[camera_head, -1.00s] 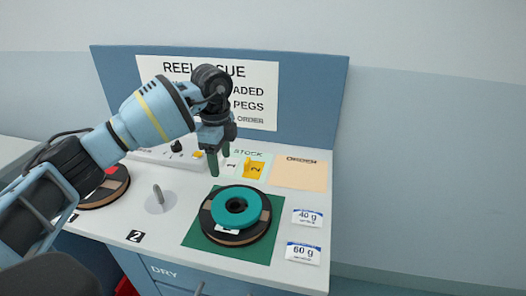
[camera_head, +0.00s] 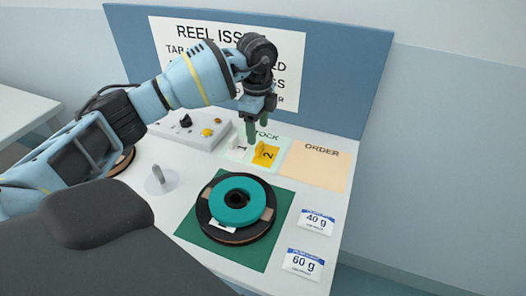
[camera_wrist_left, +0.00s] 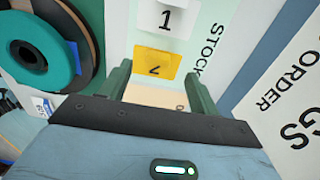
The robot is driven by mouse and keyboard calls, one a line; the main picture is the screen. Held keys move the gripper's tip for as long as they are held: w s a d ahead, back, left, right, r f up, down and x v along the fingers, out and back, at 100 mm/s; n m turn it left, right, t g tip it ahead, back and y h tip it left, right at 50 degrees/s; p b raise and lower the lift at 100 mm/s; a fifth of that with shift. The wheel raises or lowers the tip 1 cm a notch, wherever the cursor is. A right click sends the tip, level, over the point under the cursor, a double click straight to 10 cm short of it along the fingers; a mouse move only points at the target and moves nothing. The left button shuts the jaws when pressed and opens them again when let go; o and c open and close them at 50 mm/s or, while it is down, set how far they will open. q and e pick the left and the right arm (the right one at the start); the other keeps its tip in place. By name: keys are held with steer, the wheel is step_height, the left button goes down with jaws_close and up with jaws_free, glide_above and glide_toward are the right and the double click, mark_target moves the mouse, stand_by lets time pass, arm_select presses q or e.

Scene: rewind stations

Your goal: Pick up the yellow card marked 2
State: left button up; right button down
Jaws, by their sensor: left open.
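The yellow card marked 2 (camera_head: 265,154) stands on the pale green STOCK area of the worktop, right of a white card marked 1 (camera_head: 238,148). My left gripper (camera_head: 257,131) is open and empty, its green fingers pointing down just above and behind the yellow card. In the left wrist view the yellow card (camera_wrist_left: 157,62) shows between the tips of the open fingers (camera_wrist_left: 158,78), ahead of them, and the white card (camera_wrist_left: 165,18) lies beyond it. I cannot tell the exact gap to the card. My right gripper is not in view.
A black reel with a teal ring (camera_head: 237,201) lies on a dark green mat (camera_head: 194,236). Packets marked 40 g (camera_head: 317,221) and 60 g (camera_head: 303,263) lie to the right. The ORDER area (camera_head: 315,168) is bare. A grey peg (camera_head: 158,174) stands at left; a sign board (camera_head: 345,60) rises behind.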

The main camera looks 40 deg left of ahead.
mark_target(259, 144)
arm_select(q)
steer(key=shift+d+f, duration=0.15)
steer(key=shift+f, duration=2.4)
steer(key=c, duration=1.1)
steer(key=shift+o, duration=0.2)
steer(key=shift+r, duration=0.15)
step_height(259, 144, up, 10)
